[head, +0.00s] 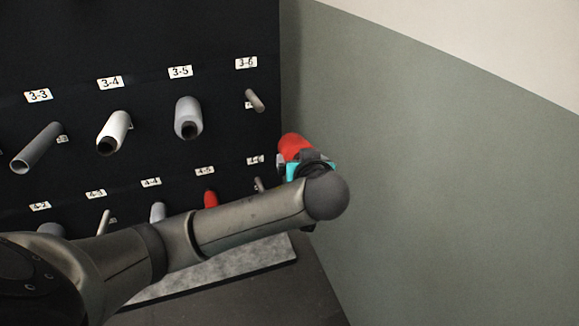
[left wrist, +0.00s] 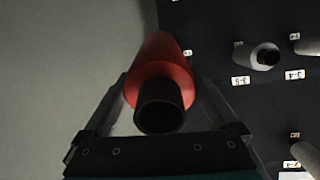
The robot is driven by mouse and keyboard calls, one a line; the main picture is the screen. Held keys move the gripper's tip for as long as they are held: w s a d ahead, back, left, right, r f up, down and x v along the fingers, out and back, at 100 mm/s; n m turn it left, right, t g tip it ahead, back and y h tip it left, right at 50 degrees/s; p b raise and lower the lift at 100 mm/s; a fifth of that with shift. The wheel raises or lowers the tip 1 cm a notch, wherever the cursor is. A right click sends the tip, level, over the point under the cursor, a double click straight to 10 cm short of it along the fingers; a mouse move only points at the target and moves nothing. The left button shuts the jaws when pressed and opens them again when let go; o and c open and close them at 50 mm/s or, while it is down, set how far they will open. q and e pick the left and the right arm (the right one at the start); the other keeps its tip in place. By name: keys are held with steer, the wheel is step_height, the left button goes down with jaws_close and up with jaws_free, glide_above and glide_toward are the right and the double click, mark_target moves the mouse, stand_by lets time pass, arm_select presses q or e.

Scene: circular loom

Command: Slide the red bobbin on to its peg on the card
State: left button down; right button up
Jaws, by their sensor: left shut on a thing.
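My left gripper (head: 300,164) is shut on a red bobbin (head: 292,145), near the right edge of the black card (head: 225,60). In the left wrist view the red bobbin (left wrist: 161,62) lies between the two fingers, its dark hollow end facing the camera. Two bare pegs show on the card: one by label 3-6 (head: 255,100), and one by the label below it (head: 260,184), partly hidden by my arm. The bobbin's far end and any contact with a peg are hidden. My right gripper is not in view.
White bobbins sit at 3-4 (head: 113,132) and 3-5 (head: 188,118). A grey tube (head: 36,148) is at 3-3. Another red bobbin (head: 210,199) is at 4-5. A grey-green wall (head: 430,170) stands close to the right of my gripper.

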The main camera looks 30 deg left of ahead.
mark_target(282, 145)
arm_select(q)
steer(key=a+y+b, duration=0.1)
steer(key=a+n+y+b, duration=0.1)
steer(key=shift+w+t+y+b, duration=0.3)
steer(key=shift+w+t, duration=0.1)
steer(key=shift+a+r+n+y+b, duration=0.7)
steer(key=shift+y+b, duration=0.2)
steer(key=shift+y, duration=0.2)
steer(key=shift+b+x, duration=0.7)
steer(key=shift+x, duration=1.55)
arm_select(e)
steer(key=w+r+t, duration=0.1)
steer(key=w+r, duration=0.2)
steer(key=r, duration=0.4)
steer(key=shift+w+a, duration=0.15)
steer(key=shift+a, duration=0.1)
arm_select(q)
steer(key=shift+w+a+b, duration=0.3)
steer(key=shift+a+b, duration=0.05)
steer(key=shift+b, duration=0.1)
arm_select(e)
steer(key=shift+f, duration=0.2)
arm_select(q)
steer(key=shift+w+a+f+b, duration=0.15)
steer(key=shift+w+a+b, duration=0.15)
steer(key=shift+w+a, duration=0.2)
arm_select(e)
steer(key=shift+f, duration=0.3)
